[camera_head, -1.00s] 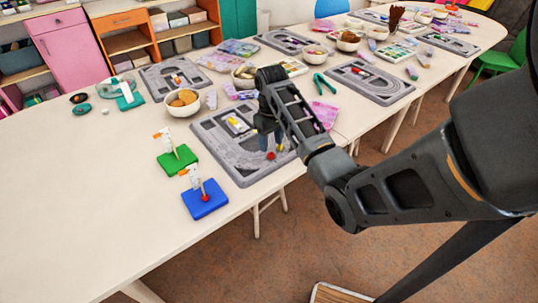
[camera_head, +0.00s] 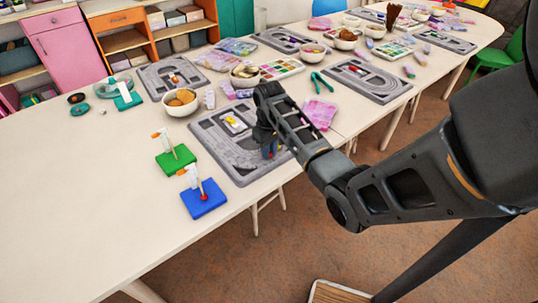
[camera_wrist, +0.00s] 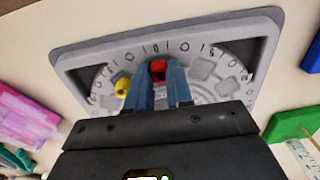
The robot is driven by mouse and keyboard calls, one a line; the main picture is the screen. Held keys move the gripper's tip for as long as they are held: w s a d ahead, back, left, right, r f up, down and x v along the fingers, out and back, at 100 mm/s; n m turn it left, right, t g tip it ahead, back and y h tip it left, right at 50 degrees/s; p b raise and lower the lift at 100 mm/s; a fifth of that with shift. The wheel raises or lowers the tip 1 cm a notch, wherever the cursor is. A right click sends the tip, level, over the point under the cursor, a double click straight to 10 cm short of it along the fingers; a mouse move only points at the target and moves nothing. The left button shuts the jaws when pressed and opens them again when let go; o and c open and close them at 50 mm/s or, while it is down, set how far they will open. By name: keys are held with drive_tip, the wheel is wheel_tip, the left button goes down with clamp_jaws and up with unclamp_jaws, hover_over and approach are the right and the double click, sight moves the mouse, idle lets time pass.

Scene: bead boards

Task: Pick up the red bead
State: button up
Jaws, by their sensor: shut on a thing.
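The red bead (camera_wrist: 158,71) shows between the blue fingertips of my gripper (camera_wrist: 160,77) in the wrist view. The gripper is shut on it, over the grey bead board (camera_wrist: 215,48) with printed numbers. In the head view my gripper (camera_head: 269,150) is over the near right part of the same board (camera_head: 235,178), and its fingers mostly hide the bead. I cannot tell whether the bead is clear of the board. A yellow bead (camera_wrist: 122,86) lies on the board to the left of the fingers.
A blue base (camera_head: 210,208) with an upright peg and a red bead low on it stands front left of the board. A green base (camera_head: 175,162) with a peg stands behind it. A bowl (camera_head: 181,104) stands behind the board.

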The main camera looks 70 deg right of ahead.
clamp_jaws()
drive_tip(key=shift+r, duration=0.2)
